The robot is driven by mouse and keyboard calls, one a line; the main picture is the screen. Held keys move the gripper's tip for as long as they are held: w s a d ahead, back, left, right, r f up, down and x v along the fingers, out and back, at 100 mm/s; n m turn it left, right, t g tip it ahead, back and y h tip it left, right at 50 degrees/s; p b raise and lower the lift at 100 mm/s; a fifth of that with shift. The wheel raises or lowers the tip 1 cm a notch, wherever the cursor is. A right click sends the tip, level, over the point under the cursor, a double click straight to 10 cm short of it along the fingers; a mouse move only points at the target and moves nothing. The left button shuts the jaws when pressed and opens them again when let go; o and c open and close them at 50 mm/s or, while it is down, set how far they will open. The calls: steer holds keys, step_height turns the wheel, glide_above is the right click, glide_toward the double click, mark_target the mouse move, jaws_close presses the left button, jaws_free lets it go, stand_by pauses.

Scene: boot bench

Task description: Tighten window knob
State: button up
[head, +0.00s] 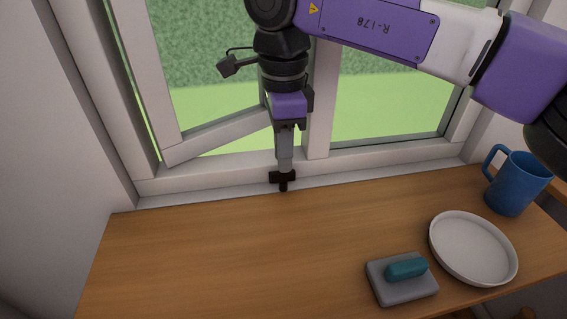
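The window (315,150) stands at the back, with its left sash (215,138) swung open at an angle. I cannot make out a knob on it; my arm covers part of the middle post and sash edge. My gripper (283,182) points down in front of the sill, just left of the middle post. Its dark fingertips are close together near the back edge of the wooden top. Whether they hold anything is too small to tell.
The wooden top (220,250) is clear at left and centre. At right are a blue mug (518,184), a white plate (472,248) and a grey block (405,290) with a teal piece (406,268) on it. A wall closes the left side.

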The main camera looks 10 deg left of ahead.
mark_target(283, 181)
steer(key=shift+f, duration=1.6)
jaws_close()
